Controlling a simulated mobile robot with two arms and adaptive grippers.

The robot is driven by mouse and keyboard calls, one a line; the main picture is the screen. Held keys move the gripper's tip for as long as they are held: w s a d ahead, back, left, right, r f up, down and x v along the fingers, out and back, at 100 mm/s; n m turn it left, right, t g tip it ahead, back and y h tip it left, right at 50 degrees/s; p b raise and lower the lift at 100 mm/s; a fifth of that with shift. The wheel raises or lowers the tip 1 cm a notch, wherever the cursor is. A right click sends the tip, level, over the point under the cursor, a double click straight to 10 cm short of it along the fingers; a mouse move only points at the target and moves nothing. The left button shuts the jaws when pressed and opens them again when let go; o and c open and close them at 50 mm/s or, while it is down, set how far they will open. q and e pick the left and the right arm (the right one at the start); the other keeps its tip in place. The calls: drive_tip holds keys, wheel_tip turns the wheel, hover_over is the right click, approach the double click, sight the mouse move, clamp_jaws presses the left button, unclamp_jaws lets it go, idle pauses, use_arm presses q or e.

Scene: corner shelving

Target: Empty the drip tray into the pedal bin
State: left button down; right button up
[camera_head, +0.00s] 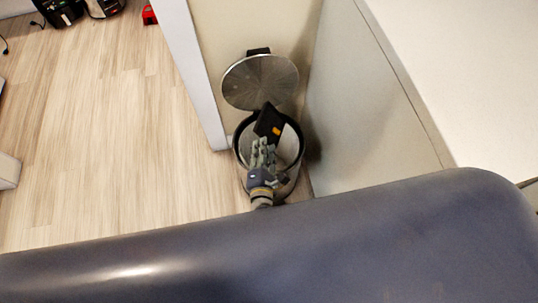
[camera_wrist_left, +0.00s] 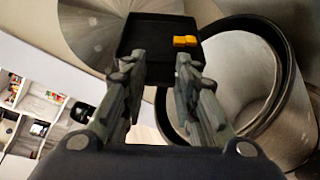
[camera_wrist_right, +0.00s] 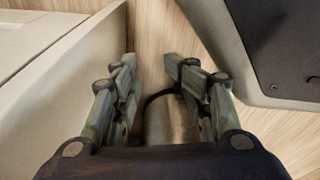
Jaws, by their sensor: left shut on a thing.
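The pedal bin (camera_head: 238,152) stands on the floor against the wall, its round metal lid (camera_head: 260,82) raised. My left gripper (camera_head: 264,143) is shut on the black drip tray (camera_head: 267,119) and holds it over the bin's mouth, tilted in the head view. A yellow-orange piece (camera_head: 277,131) is on the tray; it also shows on the tray (camera_wrist_left: 146,31) in the left wrist view (camera_wrist_left: 185,41). The bin's dark rim (camera_wrist_left: 291,85) is to the right there. My right gripper (camera_wrist_right: 160,75) is open and empty; a metallic curved surface (camera_wrist_right: 165,122) shows beyond its fingers, and I cannot tell whether they touch.
A white wall edge (camera_head: 197,80) is left of the bin, and a pale cabinet side (camera_head: 365,110) with a white top (camera_head: 470,70) is close on its right. Wooden floor (camera_head: 95,130) is open at left. Dark objects and a red one (camera_head: 149,14) lie far off.

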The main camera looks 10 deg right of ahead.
use_arm(q)
drive_tip(key=shift+f, duration=0.1)
drive_tip(key=shift+s+d+f+m+t+y+b, duration=0.15)
drive_tip(key=shift+m+t+b, duration=0.2)
drive_tip(key=shift+m, duration=0.3)
drive_tip(key=shift+w+m+t+y+b, duration=0.15)
drive_tip(key=shift+m+t+b, duration=0.2)
drive_tip(key=shift+m, duration=0.3)
use_arm(e)
drive_tip(key=shift+w+a+r, duration=0.15)
drive_tip(key=shift+w+r, duration=0.8)
drive_tip(key=shift+w+a+r, duration=0.15)
drive_tip(key=shift+w+r, duration=0.75)
drive_tip(key=shift+r, duration=0.05)
use_arm(q)
drive_tip(key=shift+s, duration=0.1)
use_arm(e)
drive_tip(key=shift+f, duration=0.1)
use_arm(q)
drive_tip(key=m+b, duration=0.1)
drive_tip(key=m+t+b, duration=0.1)
drive_tip(key=m, duration=0.1)
drive_tip(key=shift+f, duration=0.3)
use_arm(e)
drive_tip(key=w+r, duration=0.3)
drive_tip(key=r, duration=0.3)
drive_tip(key=shift+w+a+t, duration=0.15)
drive_tip(key=shift+a+t, duration=0.1)
drive_tip(key=shift+t, duration=0.15)
